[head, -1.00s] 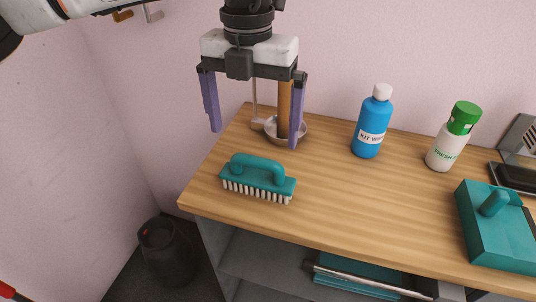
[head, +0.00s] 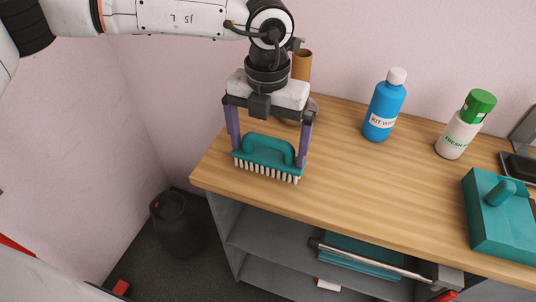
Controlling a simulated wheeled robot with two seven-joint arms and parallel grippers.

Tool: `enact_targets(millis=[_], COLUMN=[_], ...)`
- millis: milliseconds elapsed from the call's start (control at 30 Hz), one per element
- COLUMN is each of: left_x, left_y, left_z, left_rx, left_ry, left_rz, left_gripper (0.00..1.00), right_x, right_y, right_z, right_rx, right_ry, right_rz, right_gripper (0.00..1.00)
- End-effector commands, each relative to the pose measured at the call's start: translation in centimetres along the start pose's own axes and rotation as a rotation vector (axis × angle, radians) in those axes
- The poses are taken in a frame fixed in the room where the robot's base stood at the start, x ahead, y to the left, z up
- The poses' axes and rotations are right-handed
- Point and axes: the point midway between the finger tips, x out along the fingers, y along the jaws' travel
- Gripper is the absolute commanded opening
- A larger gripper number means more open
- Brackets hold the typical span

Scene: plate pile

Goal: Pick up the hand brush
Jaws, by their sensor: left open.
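The teal hand brush (head: 268,151) with pale bristles is at the left end of the wooden counter (head: 350,190), bristles down. My left gripper (head: 269,160) is above it, fingers pointing down. One purple finger is at the brush's left end and the other at its right end. The jaws are open around the brush; whether either finger touches it I cannot tell. My right gripper is not in view.
A paper-towel tube on a holder (head: 302,65) stands behind my left gripper. A blue bottle (head: 384,108), a white bottle with green cap (head: 463,130) and a teal box-like tool (head: 500,225) stand to the right. A dark bin (head: 178,225) is on the floor.

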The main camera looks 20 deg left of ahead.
Motion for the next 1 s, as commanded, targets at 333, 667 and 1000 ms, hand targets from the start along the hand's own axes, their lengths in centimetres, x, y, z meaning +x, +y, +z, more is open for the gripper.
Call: enact_targets(millis=[333,667,1000], left_x=[0.0,-0.6,-7.0], left_y=[0.0,0.0,-0.1], left_z=[0.0,0.1,0.1], left_rx=[0.001,0.000,0.000], left_ry=[0.000,-0.002,-0.004], left_rz=[0.000,0.000,-0.001], left_gripper=[0.65,0.60,0.60], right_x=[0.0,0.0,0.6], right_y=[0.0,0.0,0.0], right_z=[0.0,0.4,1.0], right_rx=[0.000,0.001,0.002], right_ry=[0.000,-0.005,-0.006], right_rz=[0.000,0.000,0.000], right_gripper=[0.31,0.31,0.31])
